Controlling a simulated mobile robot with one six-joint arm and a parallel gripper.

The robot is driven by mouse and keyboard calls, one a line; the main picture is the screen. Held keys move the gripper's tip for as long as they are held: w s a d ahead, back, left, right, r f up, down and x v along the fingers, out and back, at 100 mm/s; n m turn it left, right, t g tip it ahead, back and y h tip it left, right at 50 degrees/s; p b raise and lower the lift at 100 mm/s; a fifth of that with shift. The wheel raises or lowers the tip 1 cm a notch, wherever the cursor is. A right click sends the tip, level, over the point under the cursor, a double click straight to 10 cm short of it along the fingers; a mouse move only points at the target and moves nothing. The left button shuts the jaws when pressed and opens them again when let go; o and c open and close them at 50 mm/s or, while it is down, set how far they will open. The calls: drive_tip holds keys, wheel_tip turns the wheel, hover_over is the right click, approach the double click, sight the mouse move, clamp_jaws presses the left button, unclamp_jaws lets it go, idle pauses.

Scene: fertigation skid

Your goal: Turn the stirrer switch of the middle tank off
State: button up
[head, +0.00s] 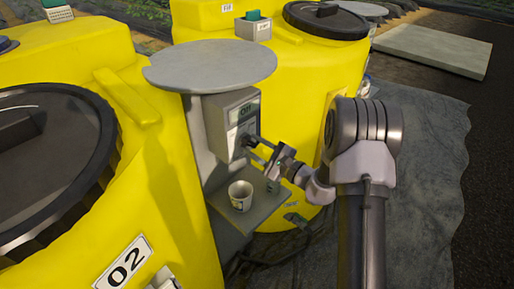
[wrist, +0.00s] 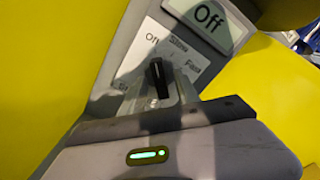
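The stirrer switch is a black knob (wrist: 156,76) on a grey control box (head: 231,118), under a round grey cover beside the yellow tanks. Its white label plate (wrist: 173,48) reads Off, Slow and Fast from left to right. The display (wrist: 209,17) above it reads "Off".
A yellow tank marked 02 (head: 122,262) stands at the left front, another yellow tank (head: 312,68) behind the box. A white cup (head: 240,195) stands on a small shelf (head: 262,207) below my gripper. A round grey cover (head: 210,65) overhangs the box.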

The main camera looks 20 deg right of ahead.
drive_tip(key=p+v, duration=0.2)
drive_tip(key=v, duration=1.5)
drive_tip(key=shift+s, duration=0.2)
drive_tip(key=shift+d, duration=0.1)
drive_tip(key=s+a+r+n+g+y, duration=0.2)
drive_tip(key=s+a+r+n+g, duration=0.25)
drive_tip(key=a, duration=0.35)
drive_tip(key=s+a+r+n+g+y, duration=0.2)
drive_tip(key=s+a+r+n+g, duration=0.15)
drive_tip(key=a+g, duration=0.4)
drive_tip(key=s+a+r+n+g+h, duration=0.2)
drive_tip(key=s+a+n+h, duration=0.35)
drive_tip(key=s, duration=0.35)
drive_tip(key=s+d+r+n+t+h, duration=0.3)
drive_tip(key=s+r+t+h, duration=0.1)
drive_tip(key=h, duration=0.1)
drive_tip(key=shift+s+d+r, duration=0.35)
